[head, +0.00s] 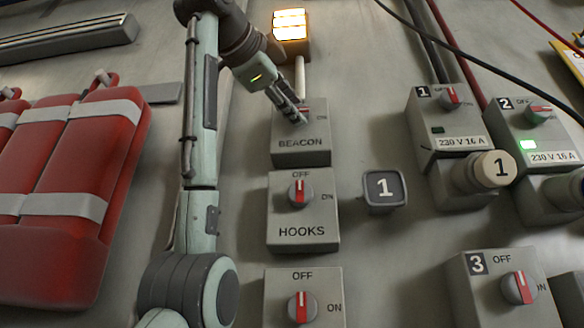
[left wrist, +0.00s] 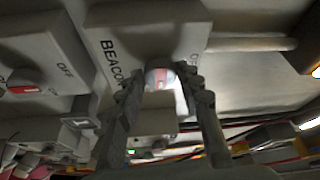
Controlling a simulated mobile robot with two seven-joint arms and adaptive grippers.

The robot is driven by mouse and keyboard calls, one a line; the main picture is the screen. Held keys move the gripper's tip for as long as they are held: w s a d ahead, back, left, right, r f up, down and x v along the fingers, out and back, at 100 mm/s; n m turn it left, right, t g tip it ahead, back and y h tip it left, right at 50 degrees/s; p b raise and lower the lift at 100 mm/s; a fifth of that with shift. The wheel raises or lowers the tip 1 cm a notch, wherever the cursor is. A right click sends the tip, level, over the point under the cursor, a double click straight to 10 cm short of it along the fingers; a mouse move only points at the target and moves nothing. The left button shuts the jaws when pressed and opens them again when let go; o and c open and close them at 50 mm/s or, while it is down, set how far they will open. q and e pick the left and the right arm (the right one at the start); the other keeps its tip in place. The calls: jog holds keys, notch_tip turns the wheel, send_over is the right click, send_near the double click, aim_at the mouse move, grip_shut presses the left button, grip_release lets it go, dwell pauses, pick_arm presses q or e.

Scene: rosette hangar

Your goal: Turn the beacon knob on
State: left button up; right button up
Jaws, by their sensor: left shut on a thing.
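The grey BEACON box (head: 301,155) is on the wall in the middle of the head view. My left gripper (head: 298,116) comes down onto it from the upper left and hides most of its knob. In the left wrist view the BEACON box (left wrist: 148,25) is at the top. Its round knob (left wrist: 160,78), with a red mark, is between the two fingers of my left gripper, which is shut on it. The knob's exact angle is hard to tell. The beacon lamp (head: 291,25) above the box glows bright yellow-white. My right gripper is not in view.
The HOOKS box (head: 302,245) is just below, its knob pointing to OFF. Another knob box (head: 303,290) is under it. Socket boxes 1 (head: 437,103) and 2 (head: 533,118) are to the right, with cables above. Red padded seats (head: 75,180) are at the left.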

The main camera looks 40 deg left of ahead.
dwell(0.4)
pick_arm(q)
jog(key=o, duration=1.2)
jog(key=shift+c, duration=0.2)
jog(key=s+d, duration=0.2)
jog(key=s, duration=0.9)
jog(key=shift+s+f, duration=0.4)
jog(key=shift+f, duration=0.05)
